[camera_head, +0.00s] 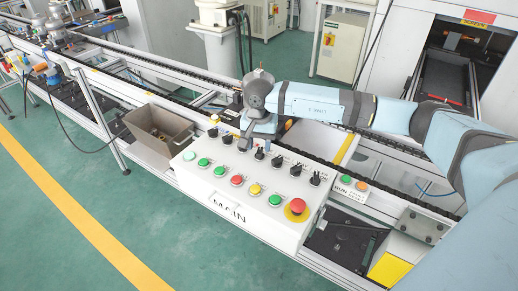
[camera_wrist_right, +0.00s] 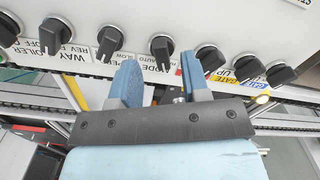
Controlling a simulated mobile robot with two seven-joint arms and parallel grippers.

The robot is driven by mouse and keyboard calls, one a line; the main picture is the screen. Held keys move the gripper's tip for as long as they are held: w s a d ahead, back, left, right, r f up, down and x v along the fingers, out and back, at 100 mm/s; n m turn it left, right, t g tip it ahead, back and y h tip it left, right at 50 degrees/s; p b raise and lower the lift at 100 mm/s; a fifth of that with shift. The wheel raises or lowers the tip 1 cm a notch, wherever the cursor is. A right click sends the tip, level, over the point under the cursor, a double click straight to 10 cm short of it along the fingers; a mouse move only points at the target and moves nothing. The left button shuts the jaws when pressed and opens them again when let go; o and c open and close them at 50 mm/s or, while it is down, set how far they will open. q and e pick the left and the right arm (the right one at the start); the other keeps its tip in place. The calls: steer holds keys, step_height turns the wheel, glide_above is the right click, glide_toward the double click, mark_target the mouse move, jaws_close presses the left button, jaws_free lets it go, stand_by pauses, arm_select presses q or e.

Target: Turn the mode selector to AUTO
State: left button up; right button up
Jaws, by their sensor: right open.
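In the right wrist view a row of black selector knobs runs along the white panel. One knob (camera_wrist_right: 161,50), beside partly covered lettering that reads "ODE", lies beyond and between my fingertips, apart from them as far as I can see. My right gripper (camera_wrist_right: 160,78) is open with nothing between its blue-grey fingers. In the head view my right gripper (camera_head: 246,140) hangs at the back left part of the control panel (camera_head: 285,228) marked MAIN, by the black knobs. I cannot tell there which knob is the mode selector. My left gripper is not in view.
Green, red and yellow buttons and a red emergency button (camera_head: 295,209) sit in front of the knobs. A small RUN button box (camera_head: 347,190) is to the right. A grey bin (camera_head: 158,130) stands left of the panel. Conveyor rails run behind it.

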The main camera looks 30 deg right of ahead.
mark_target(258, 152)
steer(key=shift+f, duration=1.55)
steer(key=shift+c, duration=0.2)
jaws_close()
steer(key=m+b, duration=0.1)
steer(key=m, duration=0.1)
steer(key=m+b, duration=0.1)
steer(key=m, duration=0.1)
steer(key=shift+w+a, duration=0.1)
steer(key=shift+w, duration=0.1)
steer(key=shift+w+m+b, duration=0.2)
steer(key=shift+m+b, duration=0.95)
steer(key=shift+m, duration=1.25)
steer(key=shift+r, duration=0.1)
steer(key=shift+o, duration=0.2)
jaws_free()
